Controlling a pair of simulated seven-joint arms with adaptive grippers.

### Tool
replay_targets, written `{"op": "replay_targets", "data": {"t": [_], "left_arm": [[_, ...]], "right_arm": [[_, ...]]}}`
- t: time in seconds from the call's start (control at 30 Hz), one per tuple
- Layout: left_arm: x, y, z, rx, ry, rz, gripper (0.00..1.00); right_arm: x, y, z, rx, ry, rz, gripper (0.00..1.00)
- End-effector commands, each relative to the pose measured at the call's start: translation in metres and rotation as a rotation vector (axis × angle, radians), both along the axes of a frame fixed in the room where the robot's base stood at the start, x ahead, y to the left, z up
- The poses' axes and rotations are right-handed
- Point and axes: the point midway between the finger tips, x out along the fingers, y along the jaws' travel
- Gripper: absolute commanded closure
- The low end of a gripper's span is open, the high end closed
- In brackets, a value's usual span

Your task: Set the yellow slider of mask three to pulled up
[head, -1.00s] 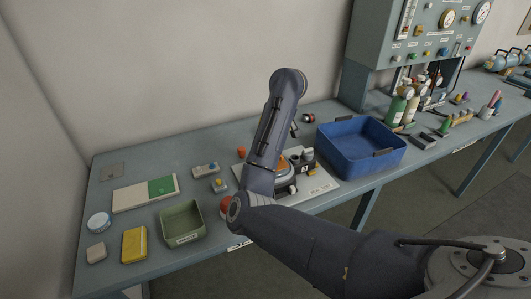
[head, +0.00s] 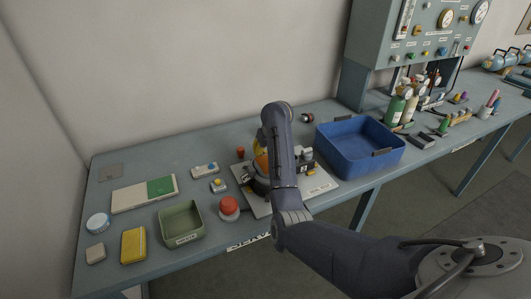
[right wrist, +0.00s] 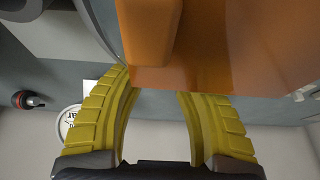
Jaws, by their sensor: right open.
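An orange body (head: 262,160), apparently part of the mask set, sits on a pale board (head: 318,187) on the bench, partly hidden behind my right arm. The same orange body (right wrist: 200,45) fills the upper middle of the right wrist view, close up. My right gripper (right wrist: 155,85) has two yellow ribbed fingers, spread apart, with the orange body just beyond their tips; I cannot tell whether they touch. In the head view the gripper is mostly hidden by my arm. I cannot make out the yellow slider or its position. My left gripper is not in view.
A blue bin (head: 360,148) stands right of the board. A red-topped button (head: 229,207) is at its front left. A green tray (head: 181,222), a yellow box (head: 133,245) and a white-and-green board (head: 145,193) lie further left. Gauges are on a cabinet (head: 420,40) at the back right.

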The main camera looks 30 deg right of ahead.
Motion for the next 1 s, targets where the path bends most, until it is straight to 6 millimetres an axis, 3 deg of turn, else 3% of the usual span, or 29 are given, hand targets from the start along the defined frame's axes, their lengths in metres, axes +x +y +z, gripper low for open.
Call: {"op": "replay_targets", "data": {"t": [0.33,0.67,1.0], "left_arm": [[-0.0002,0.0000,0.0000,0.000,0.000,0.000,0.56],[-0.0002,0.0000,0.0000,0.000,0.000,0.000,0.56],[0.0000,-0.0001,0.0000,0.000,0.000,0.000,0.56]], "right_arm": [[0.0005,-0.0002,-0.0013,0.000,0.000,0.000,0.62],[0.0005,0.0000,-0.0011,0.000,0.000,0.000,1.00],[0.0005,0.0000,-0.0011,0.000,-0.001,0.000,1.00]]}}
